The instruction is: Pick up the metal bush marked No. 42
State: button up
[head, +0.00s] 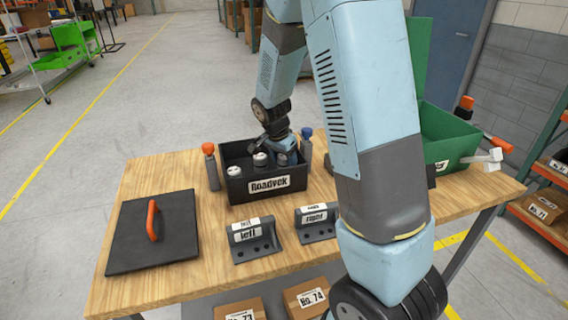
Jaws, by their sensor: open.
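A black box (252,190) labelled "Roadvek" stands on the wooden table. Several metal cylinders with pale tops stand inside it, among them one at the left (234,171) and one in the middle (260,159). I cannot read a number on any of them, so I cannot tell which is the metal bush No. 42. My gripper (285,160) is at the right part of the box, over or within its opening. Its fingertips are largely hidden by my wrist and the box wall. No bush is visibly held.
Two dark brackets, "left" (254,246) and "raper" (317,225), stand in front of the box. A black lid with an orange handle (151,220) lies at the left. Posts with orange (210,166) and blue (306,146) tops flank the box. A green bin (447,137) stands at the right.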

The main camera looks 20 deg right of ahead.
jog(key=c, duration=0.9)
jog(key=shift+c, duration=0.2)
jog(key=shift+r, duration=0.15)
jog(key=shift+w+r, duration=0.1)
jog(key=shift+r, duration=0.2)
jog(key=shift+v, duration=1.25)
jog(key=s+d+r, duration=0.1)
jog(key=s+r, duration=0.4)
jog(key=r, duration=0.1)
jog(key=shift+d, duration=0.25)
jog(key=s+d+r, duration=0.1)
jog(key=s+r, duration=0.2)
jog(key=s, duration=0.5)
jog(key=shift+s+d+r, duration=0.25)
jog(key=shift+d+r, duration=0.05)
jog(key=shift+r, duration=0.1)
